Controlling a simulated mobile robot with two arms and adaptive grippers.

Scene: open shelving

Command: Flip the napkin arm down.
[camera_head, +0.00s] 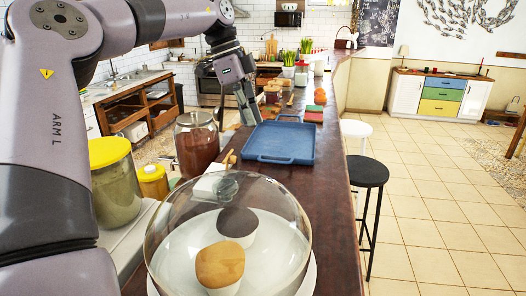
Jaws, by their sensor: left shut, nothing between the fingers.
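My left arm comes in from the left and reaches over the dark counter (335,240). My left gripper (248,112) points down at the left rear of the blue tray, close to the tray's far left corner. Its fingers are together and I see nothing held between them. I cannot make out a napkin holder or its arm; the gripper and the clutter around it may hide it. My right gripper is not in view.
A blue tray (284,145) lies on the counter. Nearer are a glass dome (285,215) over cupcakes, a brown-filled jar (197,150) and a yellow-lidded jar (115,190). A black stool (368,171) stands to the right, with open tiled floor beyond.

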